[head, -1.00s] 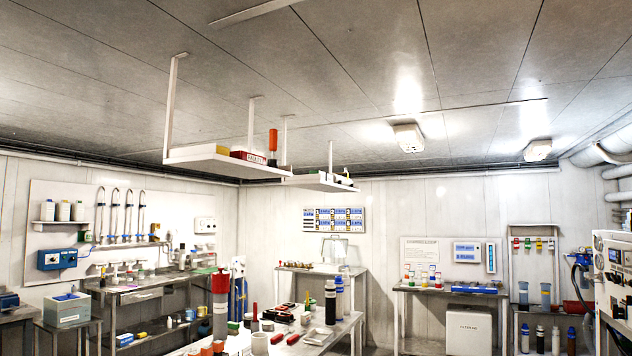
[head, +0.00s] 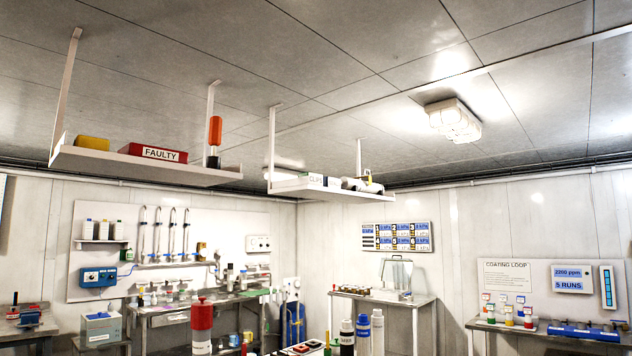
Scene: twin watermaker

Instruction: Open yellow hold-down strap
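I cannot make out a yellow hold-down strap for certain in the head view. The right hanging shelf (head: 318,192) carries a pale cylindrical item (head: 360,186) with a small yellow part near its top. It is too small to tell whether that part is a strap. Neither of my grippers is in view.
The left hanging shelf (head: 140,170) holds a yellow block (head: 92,143), a red bin marked FAULTY (head: 152,153) and an orange-handled tool (head: 214,132). Below, a red-topped cylinder (head: 202,320) and bottles (head: 363,335) rise at the bottom edge. Benches (head: 385,298) line the walls.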

